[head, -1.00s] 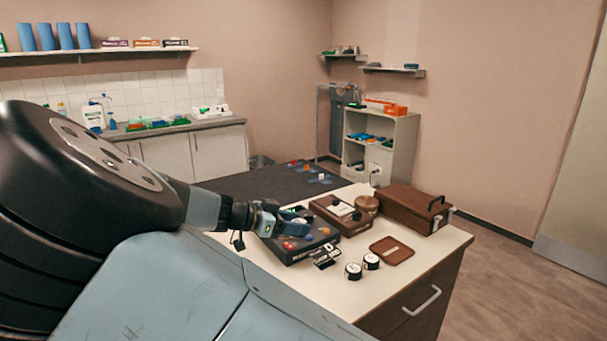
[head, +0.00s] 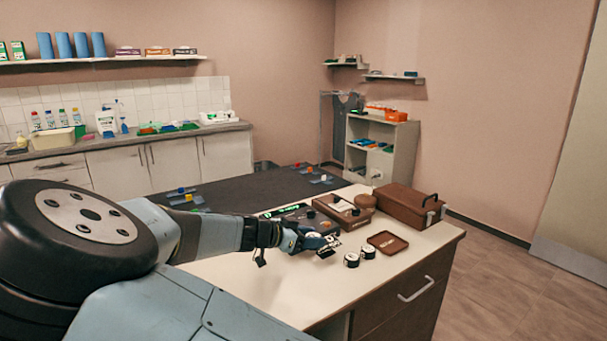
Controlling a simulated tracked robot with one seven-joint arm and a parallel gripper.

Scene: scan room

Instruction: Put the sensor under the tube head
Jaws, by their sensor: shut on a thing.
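My gripper (head: 315,243) is low over the near part of the pale tabletop, beside the front right of a black panel device (head: 292,216). Its blue-grey jaws are closed on a small black-and-white piece (head: 328,250) at their tips. The piece is small and partly covered, and I cannot tell for certain whether it is the sensor. It looks at or very close to table height. I cannot make out a tube head in this view.
A brown box (head: 343,210), a round brown lidded pot (head: 365,201) and a brown case (head: 405,203) stand behind. A brown tray (head: 387,243) and two black-and-white round pieces (head: 352,260) (head: 368,252) lie to the right. The front tabletop (head: 275,285) is clear.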

